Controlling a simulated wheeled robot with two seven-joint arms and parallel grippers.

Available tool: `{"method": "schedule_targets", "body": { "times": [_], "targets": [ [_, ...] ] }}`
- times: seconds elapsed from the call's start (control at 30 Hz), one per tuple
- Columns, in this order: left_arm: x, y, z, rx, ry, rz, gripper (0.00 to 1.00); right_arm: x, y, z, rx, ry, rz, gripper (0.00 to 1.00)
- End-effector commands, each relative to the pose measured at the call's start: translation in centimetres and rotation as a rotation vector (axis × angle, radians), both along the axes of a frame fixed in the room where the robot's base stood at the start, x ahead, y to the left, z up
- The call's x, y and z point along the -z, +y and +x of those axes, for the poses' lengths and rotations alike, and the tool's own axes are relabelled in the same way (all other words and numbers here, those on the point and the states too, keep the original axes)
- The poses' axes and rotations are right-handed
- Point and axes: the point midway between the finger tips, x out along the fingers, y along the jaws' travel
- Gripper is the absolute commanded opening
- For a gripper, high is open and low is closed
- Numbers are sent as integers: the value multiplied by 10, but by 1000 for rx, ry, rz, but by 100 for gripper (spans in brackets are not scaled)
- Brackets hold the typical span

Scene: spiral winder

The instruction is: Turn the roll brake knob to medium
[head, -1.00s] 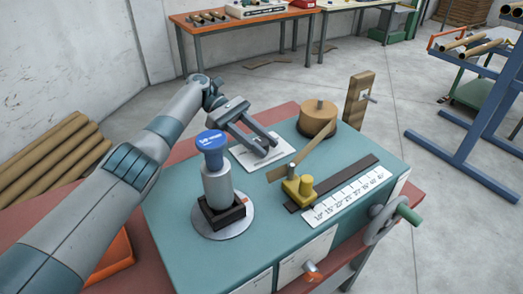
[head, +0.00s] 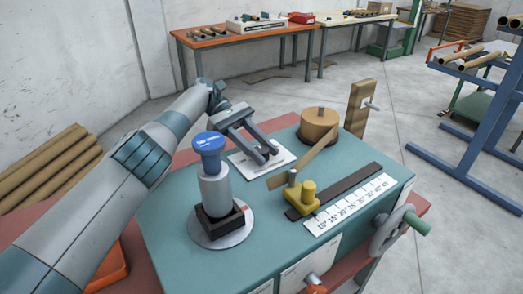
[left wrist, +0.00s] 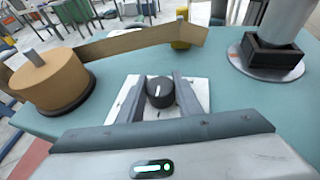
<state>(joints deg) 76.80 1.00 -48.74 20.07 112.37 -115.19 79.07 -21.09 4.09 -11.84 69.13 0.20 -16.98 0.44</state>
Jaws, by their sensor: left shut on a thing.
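The roll brake knob (left wrist: 160,92) is a dark round knob with a white pointer line, on a white plate (left wrist: 197,92) on the teal machine top. In the left wrist view its line points nearly straight away from my gripper. My left gripper (left wrist: 161,90) has its two fingers on either side of the knob and is shut on it. The plate's markings are too small to read. My right gripper is not in view.
A blue-capped grey cylinder (head: 213,175) stands near the left arm. A cardboard roll (head: 318,124) with a brown strip (head: 303,160) lies behind. A yellow guide (head: 305,199), a ruler scale (head: 350,205) and a handwheel (head: 392,232) are to the right.

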Motion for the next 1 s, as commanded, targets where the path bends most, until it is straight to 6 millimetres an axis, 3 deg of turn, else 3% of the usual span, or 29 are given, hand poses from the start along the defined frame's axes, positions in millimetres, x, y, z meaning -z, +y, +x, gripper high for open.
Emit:
{"method": "schedule_targets", "body": {
  "times": [0.03,0.07,0.13,0.57,0.87,1.0],
  "targets": [
    [2,0,-1,1,3,1,9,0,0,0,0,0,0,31],
    [2,0,-1,1,3,1,36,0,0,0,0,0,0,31],
    [1,0,-1,0,2,1,50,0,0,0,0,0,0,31],
    [-3,0,0,0,0,0,50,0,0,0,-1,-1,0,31],
    [-37,0,0,1,-3,0,50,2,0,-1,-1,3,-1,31],
    [-45,-10,-6,4,0,-1,50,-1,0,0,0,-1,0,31]
  ]
}}
